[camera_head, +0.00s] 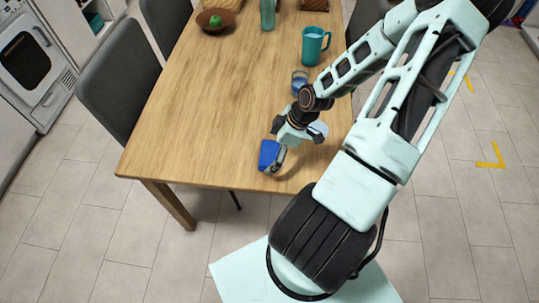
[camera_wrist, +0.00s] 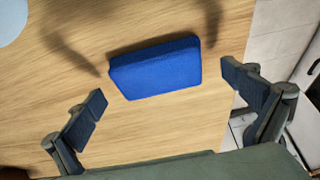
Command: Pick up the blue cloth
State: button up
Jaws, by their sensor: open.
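The blue cloth (camera_wrist: 155,70) is a folded, thick-looking rectangle lying on the wooden table (camera_head: 195,100). In the head view the cloth (camera_head: 268,155) is near the table's front edge, partly hidden by my gripper (camera_head: 276,157). In the wrist view my gripper (camera_wrist: 168,112) is open, with one dark finger pad to the left of the cloth and one to the right. The cloth shows ahead of the fingers and between them, and neither pad visibly touches it.
A small glass with blue contents (camera_head: 299,82) and a teal mug (camera_head: 314,46) stand behind my gripper. A grey chair (camera_head: 118,88) is at left. The table's left half is clear.

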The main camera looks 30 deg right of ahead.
jog(key=shift+a+f, duration=0.15)
jog(key=shift+f, duration=0.3)
jog(key=shift+c, duration=0.6)
jog(key=c, duration=1.1)
jog(key=shift+w+r, duration=0.1)
